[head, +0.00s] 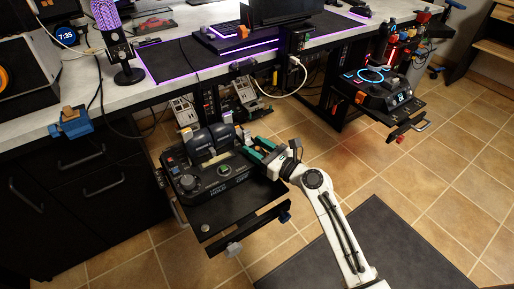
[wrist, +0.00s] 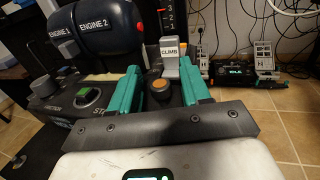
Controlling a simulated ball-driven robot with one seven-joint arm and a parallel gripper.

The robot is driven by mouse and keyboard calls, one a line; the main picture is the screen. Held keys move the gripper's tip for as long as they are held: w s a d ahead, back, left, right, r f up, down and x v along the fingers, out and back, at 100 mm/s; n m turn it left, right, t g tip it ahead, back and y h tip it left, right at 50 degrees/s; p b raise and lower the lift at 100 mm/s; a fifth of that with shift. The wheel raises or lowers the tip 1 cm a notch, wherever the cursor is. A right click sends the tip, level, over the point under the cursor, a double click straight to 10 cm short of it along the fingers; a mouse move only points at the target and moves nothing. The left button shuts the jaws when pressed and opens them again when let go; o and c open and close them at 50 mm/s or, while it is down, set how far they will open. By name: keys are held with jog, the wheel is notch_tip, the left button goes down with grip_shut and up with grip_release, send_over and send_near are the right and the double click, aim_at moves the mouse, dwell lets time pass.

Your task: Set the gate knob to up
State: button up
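My gripper (head: 253,150) is at the right side of the black throttle unit (head: 215,190). In the wrist view my gripper (wrist: 160,70) has its two teal fingers spread apart, with nothing clamped between them. A round dark knob with an orange cap (wrist: 157,88) shows between the fingers. No label reading "gate" is legible, so I cannot tell which of these is the gate knob. Contact between fingers and either part cannot be told.
The unit's twin engine levers (wrist: 95,30) stand left of the fingers, with a green-lit switch (wrist: 88,96) nearer. Rudder pedals (wrist: 262,57) are on the floor beyond. The desk (head: 120,93) is behind the unit. A second control panel (head: 385,98) is at the right.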

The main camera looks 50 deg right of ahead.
grip_shut()
dwell(0.3)
jog(key=shift+r, duration=0.15)
jog(key=r+p, duration=0.1)
jog(key=p, duration=0.2)
jog(key=shift+r, duration=0.35)
jog(key=shift+o, duration=0.2)
grip_release()
jog(key=shift+f, duration=0.1)
